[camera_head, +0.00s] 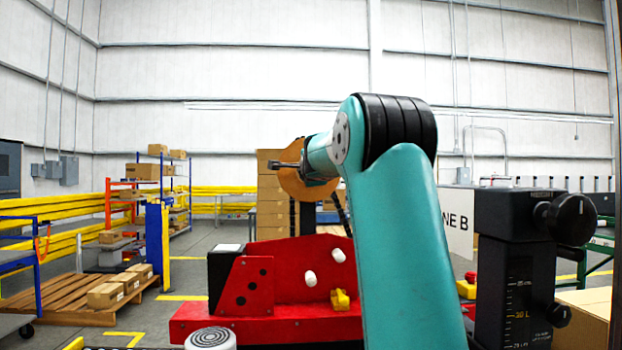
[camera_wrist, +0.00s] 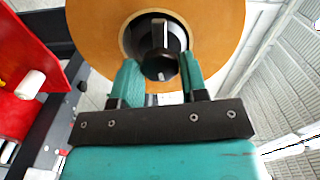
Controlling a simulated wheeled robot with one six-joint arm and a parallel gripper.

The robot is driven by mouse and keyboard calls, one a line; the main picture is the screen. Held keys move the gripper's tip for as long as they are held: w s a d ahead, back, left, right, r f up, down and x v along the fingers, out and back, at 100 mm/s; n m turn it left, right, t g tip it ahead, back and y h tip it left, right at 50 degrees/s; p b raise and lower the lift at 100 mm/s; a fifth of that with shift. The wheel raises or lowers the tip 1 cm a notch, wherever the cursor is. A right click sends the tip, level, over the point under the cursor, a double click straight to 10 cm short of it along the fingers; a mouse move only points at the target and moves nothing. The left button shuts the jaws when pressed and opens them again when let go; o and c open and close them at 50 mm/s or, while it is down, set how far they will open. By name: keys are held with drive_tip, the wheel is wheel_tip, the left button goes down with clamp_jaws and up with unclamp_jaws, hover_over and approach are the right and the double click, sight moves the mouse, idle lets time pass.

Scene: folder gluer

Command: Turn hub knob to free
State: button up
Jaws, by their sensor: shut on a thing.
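The hub knob (camera_wrist: 160,65) is a dark round knob with a raised bar across its face. It sits in the pale-rimmed centre of a tan round disc (camera_wrist: 215,22) in the wrist view. My gripper (camera_wrist: 160,72) is shut on the knob, with one teal finger on each side of it. In the head view my gripper (camera_head: 300,162) reaches left to the tan disc (camera_head: 291,184). The knob is hidden there behind my gripper and the disc's edge. Any marks around the knob are too small to read.
A red machine frame (camera_head: 290,285) with white rollers and a yellow clip (camera_head: 340,300) stands below my arm. A black post with knobs and a scale (camera_head: 515,265) stands close on the right. A pallet with cartons (camera_head: 95,295) lies on the floor at left.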

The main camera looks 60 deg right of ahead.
drive_tip(key=shift+f+m+b, duration=0.1)
drive_tip(key=shift+m+b, duration=0.35)
drive_tip(key=shift+m, duration=0.35)
drive_tip(key=o, duration=0.9)
drive_tip(key=shift+o, duration=0.2)
drive_tip(key=b+v, duration=0.4)
drive_tip(key=v, duration=1.3)
drive_tip(key=shift+a, duration=0.2)
